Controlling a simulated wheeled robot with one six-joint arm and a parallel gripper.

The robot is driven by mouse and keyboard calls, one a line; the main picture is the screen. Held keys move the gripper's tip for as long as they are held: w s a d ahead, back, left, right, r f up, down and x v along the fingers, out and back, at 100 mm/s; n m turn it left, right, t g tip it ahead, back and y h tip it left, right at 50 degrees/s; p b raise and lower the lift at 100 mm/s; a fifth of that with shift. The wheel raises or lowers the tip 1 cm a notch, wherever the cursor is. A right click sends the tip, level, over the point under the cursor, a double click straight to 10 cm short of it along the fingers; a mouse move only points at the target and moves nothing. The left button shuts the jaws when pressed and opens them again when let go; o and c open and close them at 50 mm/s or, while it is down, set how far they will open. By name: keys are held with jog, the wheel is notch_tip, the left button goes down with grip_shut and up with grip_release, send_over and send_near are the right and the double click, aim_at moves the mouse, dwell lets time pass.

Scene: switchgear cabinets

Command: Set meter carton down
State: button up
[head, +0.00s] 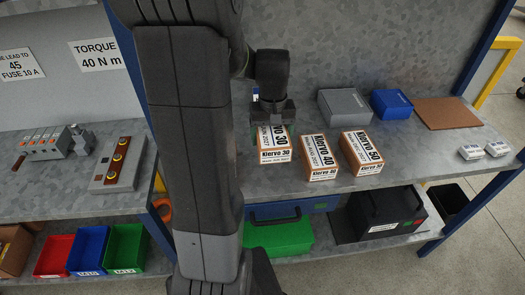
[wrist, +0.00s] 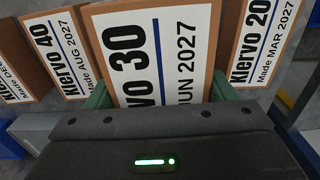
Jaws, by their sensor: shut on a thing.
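My gripper (head: 272,118) is shut on the Klervo 30 carton (head: 274,145), a white-labelled brown box. In the wrist view its green fingers grip the sides of this carton (wrist: 150,55), whose label reads JUN 2027. The Klervo 40 carton (head: 318,158) and the Klervo 50 carton (head: 361,152) stand to its right on the grey bench in the head view. The Klervo 20 carton (wrist: 262,42) shows on the right in the wrist view; my arm hides it in the head view. I cannot tell whether the held carton touches the bench.
A grey box (head: 343,106), a blue box (head: 391,104) and a brown board (head: 447,113) lie at the back of the bench. Two small white items (head: 484,150) are at the right. Bare bench (head: 420,150) lies between. Coloured bins (head: 88,250) sit below left.

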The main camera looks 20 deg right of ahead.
aim_at(270, 167)
notch_tip(270, 167, down, 10)
jog(key=shift+w+r, duration=0.1)
jog(key=shift+w, duration=0.05)
dwell(0.4)
jog(key=shift+f, duration=0.2)
jog(key=o, duration=1.3)
notch_tip(270, 167, up, 12)
jog(key=shift+r, duration=0.2)
